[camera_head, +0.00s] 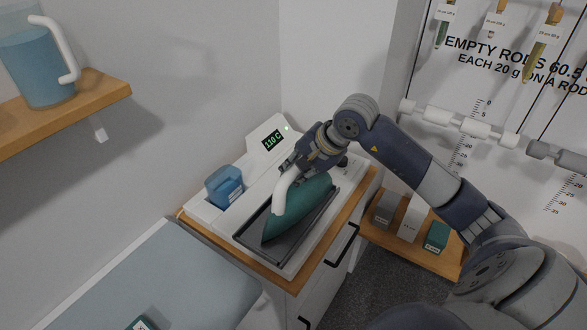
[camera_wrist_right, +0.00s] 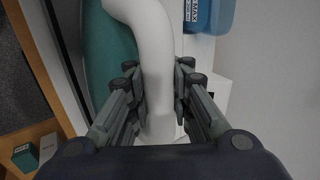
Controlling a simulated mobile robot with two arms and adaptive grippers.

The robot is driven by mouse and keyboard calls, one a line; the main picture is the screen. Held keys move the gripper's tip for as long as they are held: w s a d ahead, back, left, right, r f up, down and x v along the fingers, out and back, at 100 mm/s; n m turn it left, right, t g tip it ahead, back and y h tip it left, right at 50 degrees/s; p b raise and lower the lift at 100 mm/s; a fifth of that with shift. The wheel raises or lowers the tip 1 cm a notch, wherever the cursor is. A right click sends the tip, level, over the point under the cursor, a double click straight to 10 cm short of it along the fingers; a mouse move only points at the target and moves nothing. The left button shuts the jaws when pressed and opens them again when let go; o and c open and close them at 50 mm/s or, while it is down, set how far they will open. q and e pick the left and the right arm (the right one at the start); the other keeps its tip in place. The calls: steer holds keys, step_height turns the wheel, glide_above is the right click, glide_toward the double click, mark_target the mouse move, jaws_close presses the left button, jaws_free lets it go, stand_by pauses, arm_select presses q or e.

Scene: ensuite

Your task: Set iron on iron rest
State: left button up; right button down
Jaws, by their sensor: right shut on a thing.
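The iron (camera_head: 300,207) has a teal body and a white handle. It is over the dark tray of the iron rest (camera_head: 245,232), a white station with a display reading 110 C. The iron looks tilted on its side or edge, and I cannot tell whether it fully touches the tray. My right gripper (camera_head: 290,172) is shut on the white handle. In the right wrist view the handle (camera_wrist_right: 150,60) runs between the fingers (camera_wrist_right: 158,105), with the teal body (camera_wrist_right: 105,55) beside it. My left gripper is not in view.
A blue water container (camera_head: 225,188) sits in the station's left side. An ironing board (camera_head: 150,275) lies in front at left. A shelf with a water jug (camera_head: 35,65) is at upper left. A low wooden shelf with small boxes (camera_head: 412,220) is at right.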

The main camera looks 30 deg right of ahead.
steer(key=c, duration=1.4)
jaws_free()
steer(key=shift+c, duration=0.2)
steer(key=shift+s, duration=0.1)
steer(key=shift+r, duration=0.1)
steer(key=shift+s+d+r, duration=0.1)
steer(key=shift+r, duration=0.15)
steer(key=b+v, duration=0.3)
steer(key=v, duration=0.8)
steer(key=shift+s, duration=0.2)
steer(key=shift+r, duration=0.1)
